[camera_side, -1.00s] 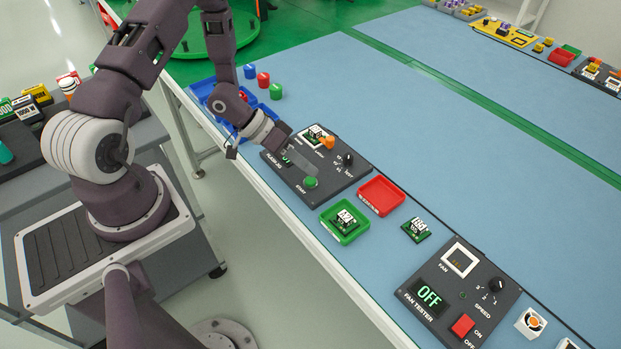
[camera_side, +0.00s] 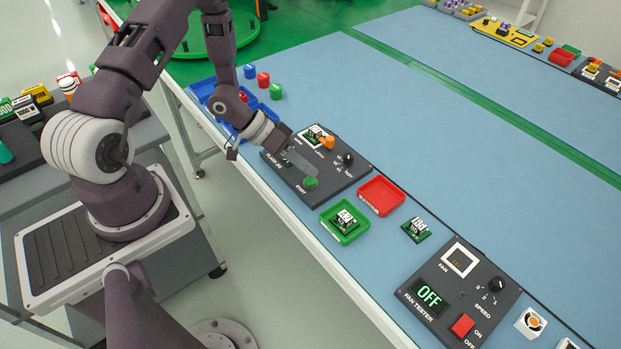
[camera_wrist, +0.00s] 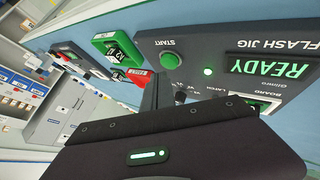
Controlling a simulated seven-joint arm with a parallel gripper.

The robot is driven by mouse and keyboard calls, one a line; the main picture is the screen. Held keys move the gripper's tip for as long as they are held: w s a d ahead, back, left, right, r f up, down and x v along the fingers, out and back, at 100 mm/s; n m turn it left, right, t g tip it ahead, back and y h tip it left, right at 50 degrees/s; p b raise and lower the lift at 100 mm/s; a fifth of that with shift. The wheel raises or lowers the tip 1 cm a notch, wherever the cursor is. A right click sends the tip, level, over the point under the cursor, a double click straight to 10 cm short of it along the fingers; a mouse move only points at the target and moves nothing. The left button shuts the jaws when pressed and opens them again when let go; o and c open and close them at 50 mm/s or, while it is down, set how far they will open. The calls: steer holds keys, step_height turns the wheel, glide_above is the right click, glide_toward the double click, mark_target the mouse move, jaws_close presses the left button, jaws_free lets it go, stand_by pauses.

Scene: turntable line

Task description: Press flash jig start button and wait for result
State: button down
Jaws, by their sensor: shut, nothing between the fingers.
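The dark flash jig (camera_side: 335,183) lies on the blue table. Its green start button (camera_side: 310,183) is just below the tip of my gripper (camera_side: 314,173), which is shut and empty. In the wrist view the start button (camera_wrist: 169,61) is uncovered, and the shut fingers (camera_wrist: 156,92) show a little below it in the picture; I cannot tell any contact. The jig display (camera_wrist: 270,66) reads READY in green, with a small green light (camera_wrist: 208,71) lit beside it. A board (camera_side: 315,132) sits in the jig's upper socket by an orange clamp (camera_side: 328,143).
A green tray (camera_side: 326,228) holding a board and an empty red tray (camera_side: 382,197) stand right of the jig. Another loose board (camera_side: 417,229) and the fan tester (camera_side: 445,305) lie farther right. Blue bins (camera_side: 203,88) are behind my wrist.

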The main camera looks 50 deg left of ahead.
mark_target(306, 179)
steer(key=shift+f, duration=0.25)
steer(key=shift+f, duration=0.45)
stand_by(0.5)
stand_by(0.3)
steer(key=shift+r, duration=0.85)
steer(key=shift+r, duration=2.55)
